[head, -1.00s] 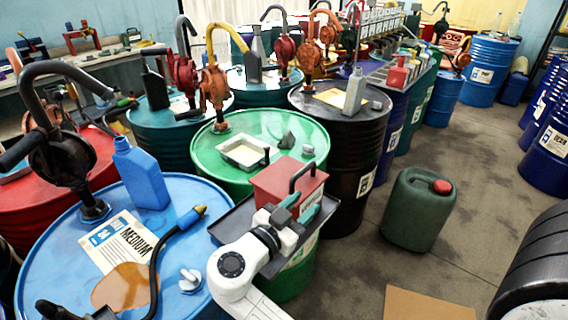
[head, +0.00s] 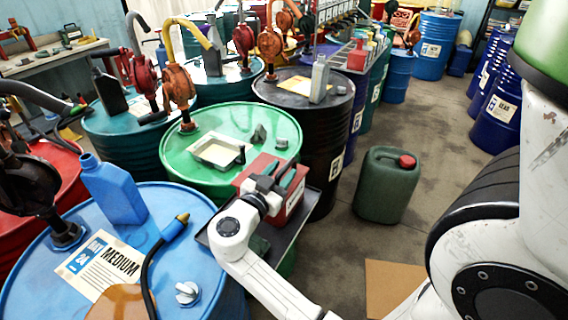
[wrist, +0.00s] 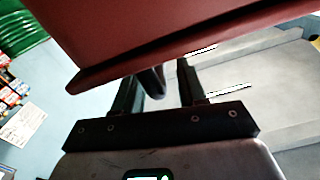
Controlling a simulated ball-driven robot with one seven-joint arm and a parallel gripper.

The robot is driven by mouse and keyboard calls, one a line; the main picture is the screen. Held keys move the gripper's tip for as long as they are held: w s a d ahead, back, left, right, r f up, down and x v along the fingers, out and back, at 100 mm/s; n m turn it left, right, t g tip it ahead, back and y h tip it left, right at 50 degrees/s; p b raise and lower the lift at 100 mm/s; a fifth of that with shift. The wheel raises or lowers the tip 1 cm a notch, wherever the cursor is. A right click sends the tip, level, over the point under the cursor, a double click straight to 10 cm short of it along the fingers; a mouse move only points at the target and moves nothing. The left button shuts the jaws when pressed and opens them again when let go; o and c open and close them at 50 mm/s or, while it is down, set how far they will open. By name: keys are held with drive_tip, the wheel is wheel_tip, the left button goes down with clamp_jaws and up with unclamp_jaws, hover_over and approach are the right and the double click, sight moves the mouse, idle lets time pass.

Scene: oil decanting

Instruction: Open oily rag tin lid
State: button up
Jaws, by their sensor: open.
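The red oily rag tin (head: 296,200) stands on a dark tray beside the green drum in the head view. My gripper (head: 276,182) is in front of and over its top, hiding much of the lid and its handle. In the wrist view the red tin (wrist: 170,32) fills the upper part, with a raised lip along its lower edge. A dark curved handle (wrist: 154,82) shows between the two fingers of my gripper (wrist: 155,85). The fingers are apart, and I cannot tell whether they touch the handle. The lid's state is mostly hidden.
The dark tray (head: 310,203) holds the tin. The green drum (head: 189,171) carries a shallow pan (head: 216,152). A blue drum (head: 205,290) stands at the front left with a blue jug (head: 115,190). A green jerrycan (head: 386,187) stands on open floor.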

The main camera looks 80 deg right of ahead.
drive_tip(key=shift+x, duration=1.1)
clamp_jaws()
